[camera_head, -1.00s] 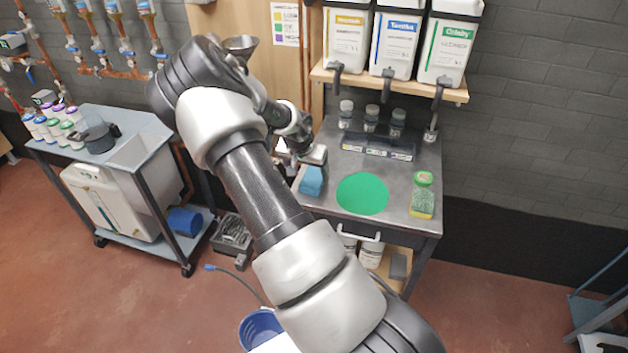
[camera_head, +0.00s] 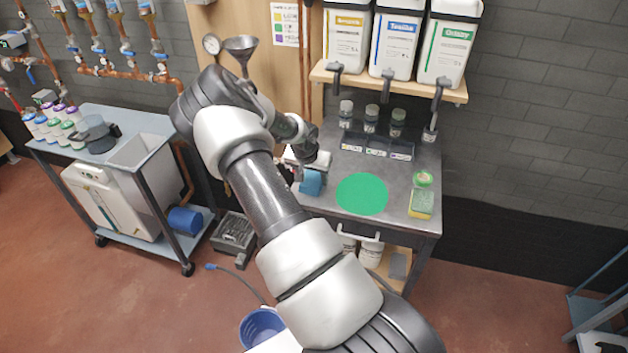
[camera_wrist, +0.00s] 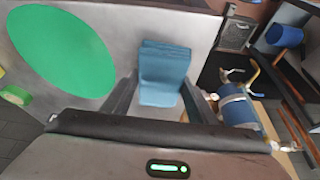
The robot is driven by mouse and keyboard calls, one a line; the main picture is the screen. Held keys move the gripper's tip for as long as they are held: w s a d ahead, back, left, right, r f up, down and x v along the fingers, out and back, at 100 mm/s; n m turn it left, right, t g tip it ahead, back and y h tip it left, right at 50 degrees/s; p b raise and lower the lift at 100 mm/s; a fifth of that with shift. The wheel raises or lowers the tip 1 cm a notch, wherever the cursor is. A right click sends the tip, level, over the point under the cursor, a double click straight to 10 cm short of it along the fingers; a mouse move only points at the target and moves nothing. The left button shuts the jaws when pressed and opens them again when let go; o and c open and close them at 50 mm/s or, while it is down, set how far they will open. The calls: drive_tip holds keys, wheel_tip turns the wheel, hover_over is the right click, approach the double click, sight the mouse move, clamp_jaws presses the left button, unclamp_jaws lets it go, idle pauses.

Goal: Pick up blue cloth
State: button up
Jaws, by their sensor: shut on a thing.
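The blue cloth (camera_head: 312,182) is at the left front part of the grey metal worktop (camera_head: 405,215), left of the green disc (camera_head: 362,194). In the wrist view the folded cloth (camera_wrist: 164,68) sits between the two dark fingers and sticks out past their tips. My gripper (camera_wrist: 160,95) is shut on it; in the head view the gripper (camera_head: 308,168) is just above the cloth and partly hidden by my wrist. I cannot tell whether the cloth touches the worktop.
A yellow-green sponge (camera_head: 421,204) and a green round item (camera_head: 424,179) lie at the worktop's right. A dark tray (camera_head: 377,147) and several small jars stand behind. Large white canisters (camera_head: 396,45) sit on a shelf above. A blue trolley (camera_head: 125,165) stands left.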

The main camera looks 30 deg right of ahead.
sight(313, 178)
drive_tip(key=shift+r, duration=0.1)
wheel_tip(313, 178, up, 10)
idle(0.4)
drive_tip(key=shift+o, duration=1.4)
drive_tip(key=shift+c, duration=0.9)
drive_tip(key=shift+f+b, duration=0.2)
drive_tip(key=shift+b, duration=0.15)
